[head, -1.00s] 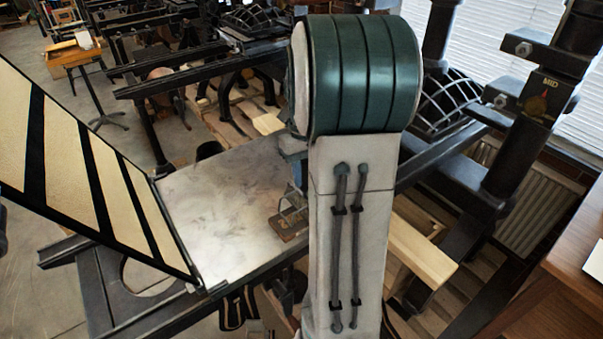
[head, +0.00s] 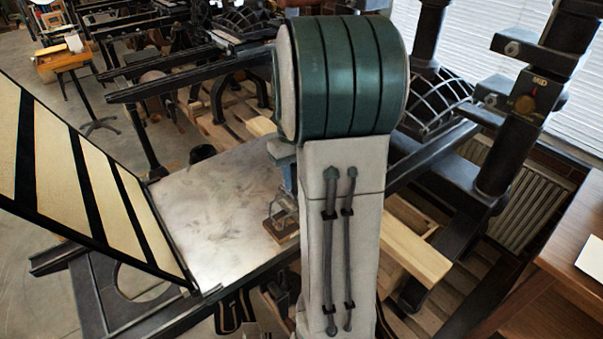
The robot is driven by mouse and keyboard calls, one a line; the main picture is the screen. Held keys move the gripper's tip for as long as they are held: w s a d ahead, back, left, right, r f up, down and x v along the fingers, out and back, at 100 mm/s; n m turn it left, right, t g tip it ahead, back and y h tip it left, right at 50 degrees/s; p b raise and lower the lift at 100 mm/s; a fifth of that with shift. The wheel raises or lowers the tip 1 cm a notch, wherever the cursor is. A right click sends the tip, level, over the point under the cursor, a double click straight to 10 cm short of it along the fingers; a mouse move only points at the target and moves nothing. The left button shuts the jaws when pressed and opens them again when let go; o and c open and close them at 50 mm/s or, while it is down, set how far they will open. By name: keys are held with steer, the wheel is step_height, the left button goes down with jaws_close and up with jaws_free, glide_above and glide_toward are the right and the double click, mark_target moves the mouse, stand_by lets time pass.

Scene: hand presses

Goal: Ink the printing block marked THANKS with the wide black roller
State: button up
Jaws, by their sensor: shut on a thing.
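The pale metal press bed (head: 215,225) lies left of my raised arm. At its right edge, a small brown block (head: 285,229) lies flat, partly hidden by my arm; I cannot read any marking on it. A thin metal wire frame (head: 281,206) stands at or just above this block. It may be the roller's frame, but no black roller surface can be made out.
A tilted frame with cream and black stripes (head: 75,165) rises at the bed's left. Dark press posts (head: 510,145) stand at the right, near a wooden table (head: 565,250) at the right edge. Wooden beams (head: 415,252) lie low behind my arm.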

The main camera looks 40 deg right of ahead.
steer(key=a, duration=0.6)
steer(key=shift+a, duration=0.4)
stand_by(4.1)
steer(key=shift+s+r, duration=0.1)
step_height(320, 180, up, 5)
steer(key=p, duration=0.4)
stand_by(0.7)
